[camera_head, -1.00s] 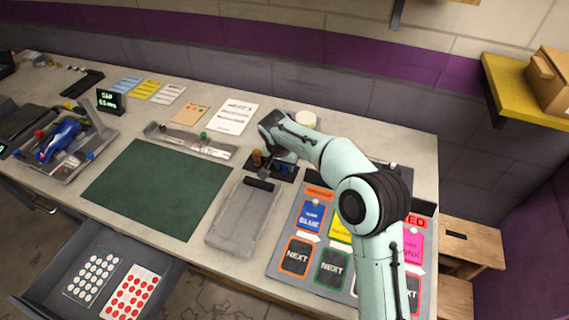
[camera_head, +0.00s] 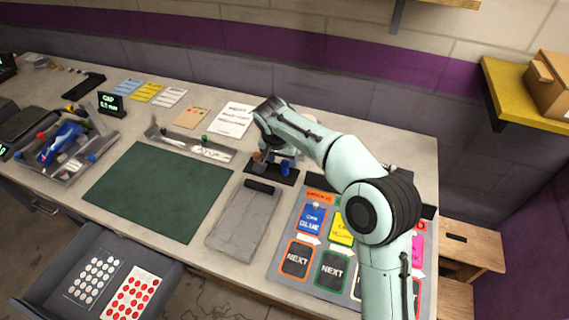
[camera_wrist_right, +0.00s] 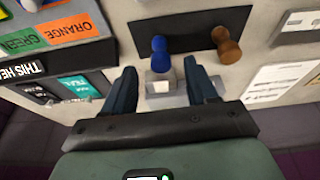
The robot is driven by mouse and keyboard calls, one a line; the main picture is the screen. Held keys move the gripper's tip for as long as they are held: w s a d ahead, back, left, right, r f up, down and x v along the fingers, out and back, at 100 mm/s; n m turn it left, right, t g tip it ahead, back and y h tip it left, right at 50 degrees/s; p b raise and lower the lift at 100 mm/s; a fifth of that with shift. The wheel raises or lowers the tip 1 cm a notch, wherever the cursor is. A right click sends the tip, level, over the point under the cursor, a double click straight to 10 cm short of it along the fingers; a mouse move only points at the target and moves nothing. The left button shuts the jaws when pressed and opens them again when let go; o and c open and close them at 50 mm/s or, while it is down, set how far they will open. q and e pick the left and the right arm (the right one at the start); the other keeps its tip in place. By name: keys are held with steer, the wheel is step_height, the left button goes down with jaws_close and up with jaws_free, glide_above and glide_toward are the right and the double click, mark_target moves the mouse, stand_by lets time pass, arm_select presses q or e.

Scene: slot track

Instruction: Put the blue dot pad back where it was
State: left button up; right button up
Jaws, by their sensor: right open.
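The blue dot pad (camera_head: 285,168) has a rounded blue knob and stands upright at the dark holder strip (camera_head: 262,182) behind the grey slab. In the right wrist view the blue dot pad (camera_wrist_right: 159,45) sits at the edge of the dark strip (camera_wrist_right: 190,28), left of a brown-knobbed one (camera_wrist_right: 227,46). My right gripper (camera_wrist_right: 161,84) is open, its fingers on either side of a pale foot below the blue knob; I cannot tell whether they touch it. In the head view my right gripper (camera_head: 274,157) is partly hidden by its own arm. My left gripper is in neither view.
A grey slab with a black handle (camera_head: 240,225) lies in front of the holder. A green mat (camera_head: 155,190) is left of it, and a board of coloured cards (camera_head: 332,275) is right. An open drawer (camera_head: 165,268) holds dot sheets. A metal rail (camera_head: 185,143) lies behind the mat.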

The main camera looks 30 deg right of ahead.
steer(key=v, duration=0.6)
steer(key=shift+p, duration=0.3)
